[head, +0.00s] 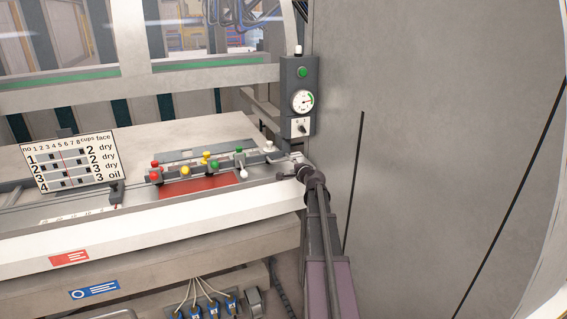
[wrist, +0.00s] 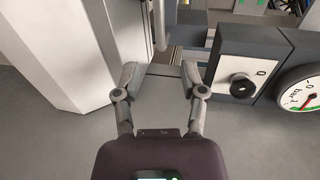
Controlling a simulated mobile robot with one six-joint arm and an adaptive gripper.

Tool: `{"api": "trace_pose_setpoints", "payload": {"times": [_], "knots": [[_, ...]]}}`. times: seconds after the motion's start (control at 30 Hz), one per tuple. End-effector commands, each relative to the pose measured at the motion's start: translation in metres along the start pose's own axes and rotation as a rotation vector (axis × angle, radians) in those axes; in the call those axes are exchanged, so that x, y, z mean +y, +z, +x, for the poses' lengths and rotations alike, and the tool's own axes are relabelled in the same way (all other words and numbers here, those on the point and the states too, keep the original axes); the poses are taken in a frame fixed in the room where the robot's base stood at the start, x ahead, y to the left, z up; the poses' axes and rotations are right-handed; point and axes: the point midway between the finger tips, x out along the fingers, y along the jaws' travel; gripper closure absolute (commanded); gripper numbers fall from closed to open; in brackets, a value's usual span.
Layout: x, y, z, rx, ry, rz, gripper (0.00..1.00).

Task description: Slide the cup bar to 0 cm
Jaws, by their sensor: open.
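The bar with red, yellow, green and white knobs (head: 205,168), which looks like the cup bar, lies along the table above a red plate. My gripper (head: 287,164) is at its right end in the head view, by a white knob (head: 268,147). In the wrist view my gripper (wrist: 160,76) is open, with nothing between the fingers. A pale upright rod (wrist: 160,28) shows just beyond the fingertips there; I cannot tell if it belongs to the bar. The scale markings are too small to read.
A grey box with a green button, gauge and rotary knob (head: 300,95) stands close behind my gripper; its dark knob (wrist: 241,87) is right of the fingers in the wrist view. A large grey panel (head: 440,140) fills the right. A number chart (head: 68,160) stands at left.

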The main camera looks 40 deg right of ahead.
Motion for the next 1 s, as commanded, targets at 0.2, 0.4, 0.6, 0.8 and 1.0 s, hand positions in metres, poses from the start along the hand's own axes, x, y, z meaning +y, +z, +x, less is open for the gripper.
{"api": "trace_pose_setpoints", "payload": {"times": [0.2,0.4,0.6,0.8,1.0], "knots": [[0.001,-0.001,0.038,0.0,0.0,-0.001,0.46],[0.001,-0.001,0.068,-0.001,0.0,0.0,0.46],[0.001,-0.001,0.09,0.0,0.0,-0.001,0.46],[0.0,0.0,0.1,0.001,0.0,-0.001,0.46],[0.0,0.0,0.1,0.001,0.0,0.0,0.46]]}}
